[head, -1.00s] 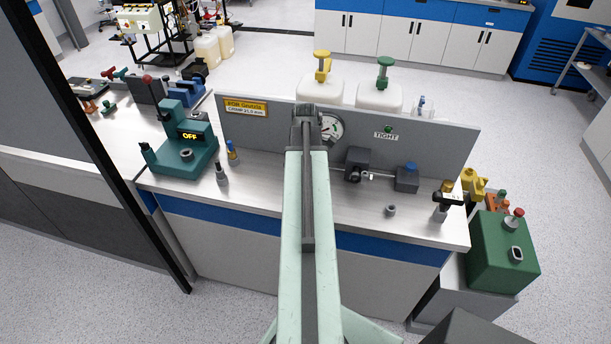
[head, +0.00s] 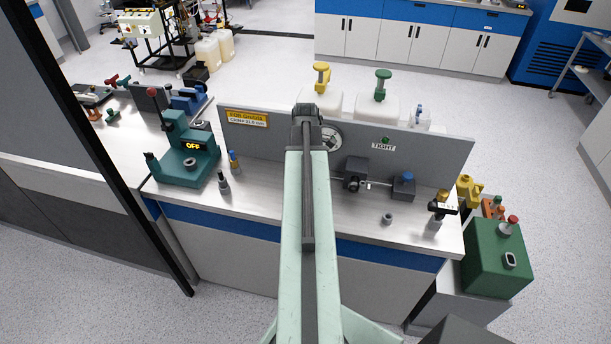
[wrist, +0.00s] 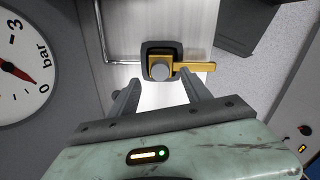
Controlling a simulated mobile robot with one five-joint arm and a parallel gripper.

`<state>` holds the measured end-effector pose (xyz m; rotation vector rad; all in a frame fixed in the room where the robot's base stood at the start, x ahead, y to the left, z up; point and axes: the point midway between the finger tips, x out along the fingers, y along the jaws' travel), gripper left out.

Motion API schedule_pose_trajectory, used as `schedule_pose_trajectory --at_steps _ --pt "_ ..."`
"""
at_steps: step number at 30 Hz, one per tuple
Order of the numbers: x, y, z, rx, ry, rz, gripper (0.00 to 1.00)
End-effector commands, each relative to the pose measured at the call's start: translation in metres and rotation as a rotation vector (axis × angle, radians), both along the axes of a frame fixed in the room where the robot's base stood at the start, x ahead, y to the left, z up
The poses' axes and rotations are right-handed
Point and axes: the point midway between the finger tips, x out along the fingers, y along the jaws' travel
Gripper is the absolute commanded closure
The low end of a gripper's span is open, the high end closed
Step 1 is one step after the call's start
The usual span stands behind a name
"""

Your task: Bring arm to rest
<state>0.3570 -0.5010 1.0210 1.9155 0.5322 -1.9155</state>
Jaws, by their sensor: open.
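My gripper (wrist: 159,78) shows in the wrist view with its two dark fingers apart and nothing between the tips. Just beyond them is a yellow lever (wrist: 198,66) with a round grey knob, set in a dark square frame; I see no contact. In the head view my pale green arm reaches straight ahead over the workbench (head: 260,204), up to the grey back panel (head: 440,152). The gripper (head: 306,112) is at its far end, seen from behind, so its fingers are hidden there.
A pressure gauge (head: 331,137) is on the panel just right of my arm; it also fills the left of the wrist view (wrist: 22,60). A teal device (head: 186,162) reading OFF stands left, a green box (head: 497,258) right. A dark post (head: 135,170) rises at left.

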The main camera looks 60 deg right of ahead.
Motion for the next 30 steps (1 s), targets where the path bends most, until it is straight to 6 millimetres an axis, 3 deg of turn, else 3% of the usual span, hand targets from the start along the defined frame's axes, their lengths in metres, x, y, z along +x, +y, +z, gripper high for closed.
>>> schedule_pose_trajectory --at_steps 1,4,15,17,19,23,27,30 --pt "0.0 0.0 0.02 0.0 0.0 0.0 0.44" --pt "0.0 0.0 0.031 0.0 0.0 -0.001 0.44" --pt "0.001 0.001 0.029 0.0 0.0 0.002 0.44" --pt "0.011 0.007 0.026 0.0 0.0 0.021 0.44" --pt "0.037 0.025 0.021 0.001 -0.001 0.075 0.44" --pt "0.112 0.094 0.007 0.0 0.0 0.25 0.44" --pt "0.181 0.197 -0.008 0.0 0.0 0.452 0.44" --pt "0.213 0.276 -0.017 0.0 0.0 0.515 0.44"
